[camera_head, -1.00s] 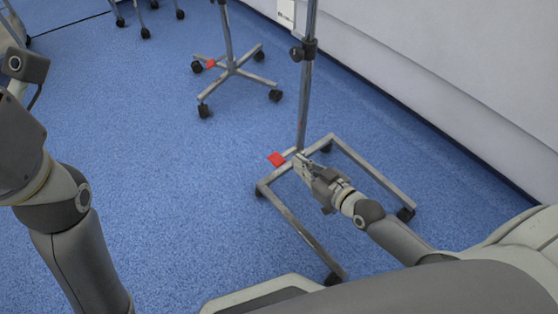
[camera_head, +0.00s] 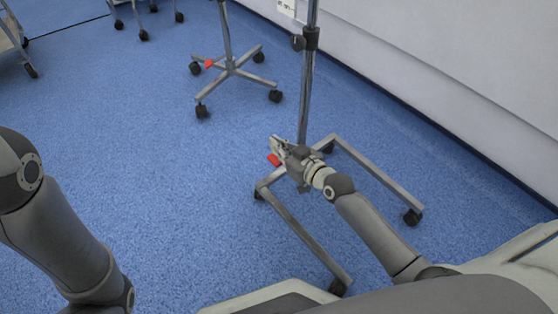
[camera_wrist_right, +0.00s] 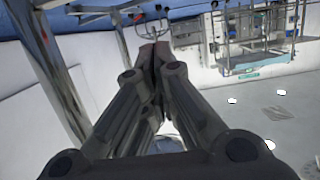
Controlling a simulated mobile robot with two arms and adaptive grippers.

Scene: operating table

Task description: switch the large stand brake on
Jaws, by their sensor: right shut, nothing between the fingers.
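The large stand (camera_head: 304,95) has an upright pole and a wide, U-shaped metal base on castors in the head view. Its red brake pedal (camera_head: 273,160) sits at the near left of the pole and is partly hidden behind my right gripper. My right gripper (camera_head: 276,143) is shut and empty, with its fingertips over or right beside the red pedal; I cannot tell whether they touch. In the right wrist view the closed fingers (camera_wrist_right: 152,55) show with nothing between them. My left gripper is out of the head view; only my left arm shows.
A wall (camera_head: 440,70) runs along the right. A cart (camera_head: 14,40) is at the far left. Blue floor (camera_head: 140,130) is clear left of the large stand.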

